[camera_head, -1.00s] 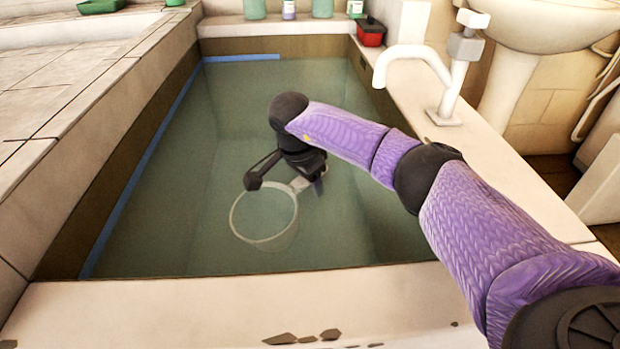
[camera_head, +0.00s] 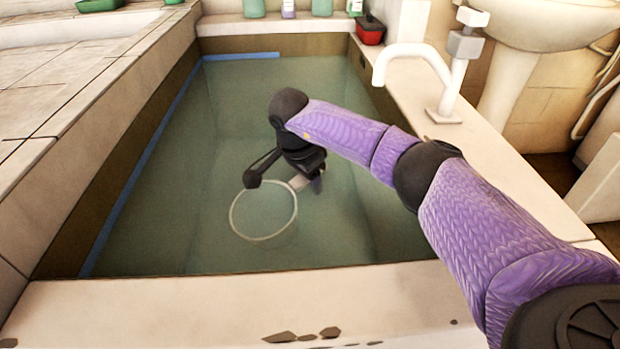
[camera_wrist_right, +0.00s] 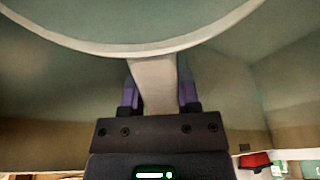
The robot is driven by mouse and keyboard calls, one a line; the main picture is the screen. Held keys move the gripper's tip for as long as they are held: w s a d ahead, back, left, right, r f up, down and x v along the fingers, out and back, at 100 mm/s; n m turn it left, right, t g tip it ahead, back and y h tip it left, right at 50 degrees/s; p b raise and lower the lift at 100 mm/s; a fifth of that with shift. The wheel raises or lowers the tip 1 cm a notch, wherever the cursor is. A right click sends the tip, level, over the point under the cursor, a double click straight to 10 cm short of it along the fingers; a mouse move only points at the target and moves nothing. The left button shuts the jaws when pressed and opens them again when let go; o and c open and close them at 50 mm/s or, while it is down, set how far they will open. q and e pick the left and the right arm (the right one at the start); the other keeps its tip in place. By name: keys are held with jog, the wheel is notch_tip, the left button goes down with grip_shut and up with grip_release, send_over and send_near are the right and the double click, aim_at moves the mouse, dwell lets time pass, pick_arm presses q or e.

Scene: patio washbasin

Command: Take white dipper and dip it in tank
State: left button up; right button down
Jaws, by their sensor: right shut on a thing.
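The white dipper (camera_head: 264,238) is in the tank (camera_head: 215,110), its round rim showing at the water's surface and its body hard to make out in the green water. My right gripper (camera_head: 312,180) reaches over the tank from the right and is shut on the dipper's handle. In the right wrist view, the pale handle (camera_wrist_right: 153,82) runs between the two purple-sided fingers of the gripper (camera_wrist_right: 158,95), and the rim (camera_wrist_right: 150,50) curves across the top. My left gripper is not in view.
A white faucet (camera_head: 455,85) stands on the right ledge, with a red container (camera_head: 370,31) at the far right corner. Several bottles (camera_head: 254,8) stand on the far ledge. A pale front ledge (camera_head: 200,305) borders the tank. The water left of the dipper is clear.

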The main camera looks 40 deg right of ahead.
notch_tip(320, 180, up, 3)
jog(key=shift+f+y+p, duration=0.15)
jog(key=shift+y+p, duration=0.15)
jog(key=shift+p, duration=0.35)
jog(key=shift+r+p, duration=0.3)
jog(key=shift+r, duration=0.15)
jog(key=shift+r+p, duration=1.4)
jog(key=shift+r, duration=0.95)
jog(key=shift+f, duration=0.15)
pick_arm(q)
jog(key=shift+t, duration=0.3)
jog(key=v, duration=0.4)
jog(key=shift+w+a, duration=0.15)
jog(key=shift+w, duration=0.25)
